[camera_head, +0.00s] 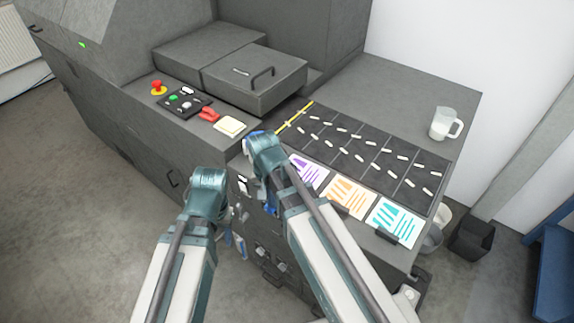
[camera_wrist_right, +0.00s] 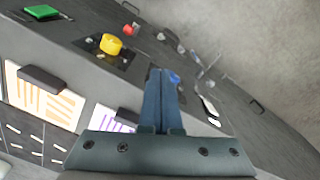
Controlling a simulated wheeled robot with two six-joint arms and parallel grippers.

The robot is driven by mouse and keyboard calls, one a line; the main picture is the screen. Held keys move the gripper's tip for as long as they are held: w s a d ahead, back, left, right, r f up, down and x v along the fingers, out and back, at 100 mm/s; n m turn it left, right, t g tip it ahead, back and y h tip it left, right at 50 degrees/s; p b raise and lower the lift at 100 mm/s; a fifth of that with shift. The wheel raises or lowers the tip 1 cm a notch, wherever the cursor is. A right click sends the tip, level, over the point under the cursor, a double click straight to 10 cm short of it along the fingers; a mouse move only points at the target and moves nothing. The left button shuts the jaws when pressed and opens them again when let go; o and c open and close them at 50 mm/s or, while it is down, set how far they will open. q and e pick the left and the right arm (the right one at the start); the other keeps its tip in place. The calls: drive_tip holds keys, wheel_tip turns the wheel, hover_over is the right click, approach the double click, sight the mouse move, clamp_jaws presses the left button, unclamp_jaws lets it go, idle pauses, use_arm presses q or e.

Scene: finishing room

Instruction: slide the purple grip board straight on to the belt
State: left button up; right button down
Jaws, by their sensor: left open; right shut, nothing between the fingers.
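The purple grip board (camera_head: 307,172) is a white card with purple stripes on the machine top, left of its orange neighbour. My right arm covers part of it in the head view. It also shows in the right wrist view (camera_wrist_right: 103,118), partly hidden by my gripper body. The belt seems to be the dark laned surface (camera_head: 352,137) behind it. My right gripper (camera_wrist_right: 160,75) is shut and empty, beside the board and apart from it; in the head view its own arm mostly hides it. My left gripper (camera_head: 234,243) is open and low before the machine front, partly hidden.
An orange board (camera_head: 346,197) and a teal board (camera_head: 394,222) lie right of the purple one. A control panel (camera_head: 187,103) and cream pad (camera_head: 230,126) lie left. A yellow strip (camera_head: 293,117) edges the laned surface. A jug (camera_head: 441,124) stands at the back right.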

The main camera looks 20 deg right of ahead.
sight(324, 151)
use_arm(q)
wheel_tip(324, 151, up, 7)
drive_tip(key=p, duration=0.5)
use_arm(e)
drive_tip(key=w+d+r+m, duration=0.3)
drive_tip(key=w+r+m, duration=0.1)
drive_tip(key=r, duration=0.3)
drive_tip(key=shift+w+d+m, duration=0.3)
drive_tip(key=shift+d+m, duration=0.1)
drive_tip(key=shift+m, duration=0.3)
drive_tip(key=f+b, duration=0.3)
drive_tip(key=w+d+f+b, duration=0.1)
drive_tip(key=f+b, duration=0.2)
drive_tip(key=w+d+f+b, duration=0.1)
drive_tip(key=f+b, duration=0.3)
drive_tip(key=shift+d, duration=0.1)
use_arm(q)
wheel_tip(324, 151, down, 10)
use_arm(e)
drive_tip(key=shift+w+d, duration=0.25)
drive_tip(key=shift+d, duration=0.25)
use_arm(q)
drive_tip(key=shift+r, duration=0.1)
use_arm(e)
drive_tip(key=w+d, duration=0.4)
drive_tip(key=d, duration=0.2)
drive_tip(key=w+d, duration=0.5)
drive_tip(key=d, duration=0.1)
drive_tip(key=w+d, duration=0.5)
drive_tip(key=d, duration=0.1)
